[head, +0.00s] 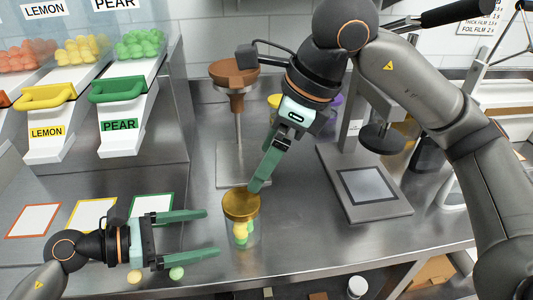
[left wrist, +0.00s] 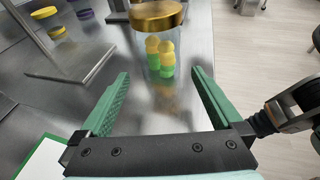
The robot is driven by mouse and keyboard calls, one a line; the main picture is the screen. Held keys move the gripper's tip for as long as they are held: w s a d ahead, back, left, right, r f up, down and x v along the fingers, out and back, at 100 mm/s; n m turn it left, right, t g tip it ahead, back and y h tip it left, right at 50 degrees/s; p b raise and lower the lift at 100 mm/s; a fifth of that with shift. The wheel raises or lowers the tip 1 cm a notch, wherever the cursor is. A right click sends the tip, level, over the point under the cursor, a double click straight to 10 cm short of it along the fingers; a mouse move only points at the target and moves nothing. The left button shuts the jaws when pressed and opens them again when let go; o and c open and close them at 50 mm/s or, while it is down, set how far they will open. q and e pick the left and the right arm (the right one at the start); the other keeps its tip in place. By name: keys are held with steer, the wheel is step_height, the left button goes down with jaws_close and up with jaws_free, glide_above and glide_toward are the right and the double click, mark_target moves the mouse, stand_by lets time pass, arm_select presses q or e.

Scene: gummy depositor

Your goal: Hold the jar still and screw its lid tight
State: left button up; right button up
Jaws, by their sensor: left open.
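The clear jar (head: 240,236) stands upright on the steel counter, with yellow and green gummies inside. Its gold lid (head: 241,204) sits on top; how tightly it is seated cannot be told. My left gripper (head: 212,232) is open and level, just left of the jar with its fingers pointing at it. In the left wrist view the jar (left wrist: 160,58) stands beyond the fingertips, lined up with the gap, with the lid (left wrist: 157,15) above. My right gripper (head: 255,188) reaches down to the lid's back right edge; its fingers overlap, so contact and opening are unclear.
Dispensers with yellow (head: 46,96) and green (head: 124,90) handles are at the left. Loose gummies (head: 177,273) lie by my left gripper. The counter's front edge is close.

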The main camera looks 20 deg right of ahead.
arm_select(q)
steer(key=shift+b+v, duration=0.3)
steer(key=shift+v, duration=1.85)
